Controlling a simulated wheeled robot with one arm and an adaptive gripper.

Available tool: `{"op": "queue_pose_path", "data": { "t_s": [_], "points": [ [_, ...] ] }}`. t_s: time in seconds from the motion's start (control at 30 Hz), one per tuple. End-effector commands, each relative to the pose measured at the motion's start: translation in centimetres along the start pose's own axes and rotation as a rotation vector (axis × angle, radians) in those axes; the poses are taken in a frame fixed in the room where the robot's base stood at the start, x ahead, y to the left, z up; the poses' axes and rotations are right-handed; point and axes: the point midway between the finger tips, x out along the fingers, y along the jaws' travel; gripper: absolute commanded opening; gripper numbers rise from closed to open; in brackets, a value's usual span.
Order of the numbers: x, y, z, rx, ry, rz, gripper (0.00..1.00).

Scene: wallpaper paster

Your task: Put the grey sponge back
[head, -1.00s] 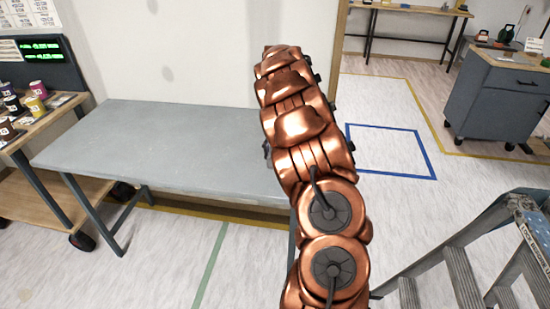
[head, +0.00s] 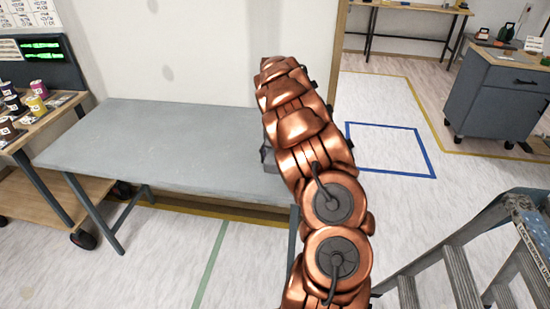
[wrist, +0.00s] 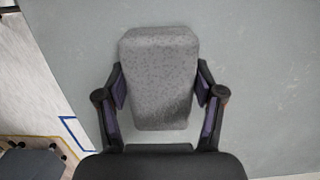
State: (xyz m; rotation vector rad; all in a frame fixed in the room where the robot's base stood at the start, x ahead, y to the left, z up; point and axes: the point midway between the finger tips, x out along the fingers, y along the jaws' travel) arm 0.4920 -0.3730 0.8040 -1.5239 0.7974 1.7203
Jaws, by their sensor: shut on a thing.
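The grey sponge (wrist: 158,78) is a speckled block with cut corners, seen in the wrist view. My gripper (wrist: 160,88) is shut on it, with one purple-padded finger on each side. Behind the sponge in the wrist view is the grey tabletop (wrist: 265,90). I cannot tell whether the sponge touches it. In the head view my copper arm hides most of the gripper and the sponge. The grey table (head: 170,150) stands against the pale wall, its top bare where it shows.
A wooden cart (head: 35,130) with several small paint cans stands at the left. A stepladder (head: 460,260) stands at the lower right. A grey drawer cabinet (head: 500,95) is at the back right, beyond a blue floor square (head: 390,172).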

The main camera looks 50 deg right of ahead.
Motion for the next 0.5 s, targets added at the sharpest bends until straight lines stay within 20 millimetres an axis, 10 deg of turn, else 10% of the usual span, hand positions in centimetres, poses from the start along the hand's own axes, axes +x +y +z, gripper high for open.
{"op": "queue_pose_path", "data": {
  "t_s": [0.23,0.27,0.5],
  "points": [
    [0.69,0.01,-0.04,0.0,-0.001,0.001,0.31],
    [0.7,0.01,-0.05,0.0,-0.001,0.001,0.69],
    [0.62,0.02,-0.07,0.0,0.0,0.0,0.93]
  ]
}}
